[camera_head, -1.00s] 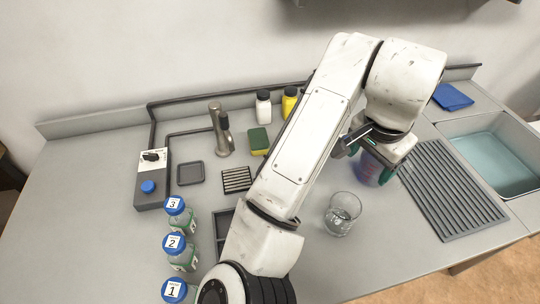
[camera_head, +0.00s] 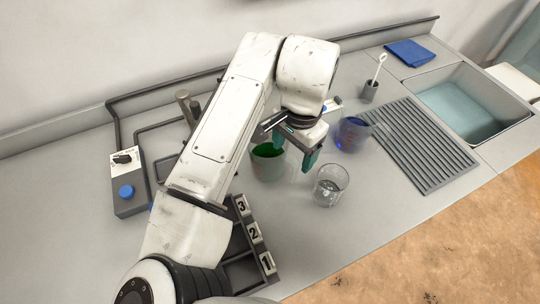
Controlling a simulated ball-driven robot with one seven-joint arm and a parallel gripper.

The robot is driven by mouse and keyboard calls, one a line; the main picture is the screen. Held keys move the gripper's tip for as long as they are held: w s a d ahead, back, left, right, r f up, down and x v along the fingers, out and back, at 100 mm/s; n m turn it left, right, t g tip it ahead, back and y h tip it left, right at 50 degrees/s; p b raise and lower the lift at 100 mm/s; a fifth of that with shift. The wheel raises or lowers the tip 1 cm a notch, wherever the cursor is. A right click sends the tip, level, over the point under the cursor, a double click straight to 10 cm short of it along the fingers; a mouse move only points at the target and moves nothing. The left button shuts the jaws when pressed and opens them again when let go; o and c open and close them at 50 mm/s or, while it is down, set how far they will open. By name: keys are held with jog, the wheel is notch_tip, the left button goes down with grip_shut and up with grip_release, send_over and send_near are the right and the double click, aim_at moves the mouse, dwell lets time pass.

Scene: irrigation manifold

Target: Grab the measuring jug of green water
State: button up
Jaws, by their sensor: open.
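The measuring jug of green water (camera_head: 267,163) stands on the counter right of my forearm, its upper part partly behind a fingertip. My gripper (camera_head: 295,150) points down with its teal fingers apart. One finger overlaps the green jug's rim in the picture and the other hangs to the right of it. Nothing shows between the fingers; I cannot tell whether the near finger touches the jug.
A clear glass beaker (camera_head: 330,186) stands close in front of the gripper. A drain grille (camera_head: 425,145) and sink (camera_head: 470,105) lie right. A holder with a brush (camera_head: 369,91) is behind. A numbered rack (camera_head: 245,272) and control box (camera_head: 127,188) lie left.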

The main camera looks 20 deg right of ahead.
aim_at(292, 158)
jog(key=shift+w+f, duration=0.15)
jog(key=shift+f, duration=1.6)
grip_shut()
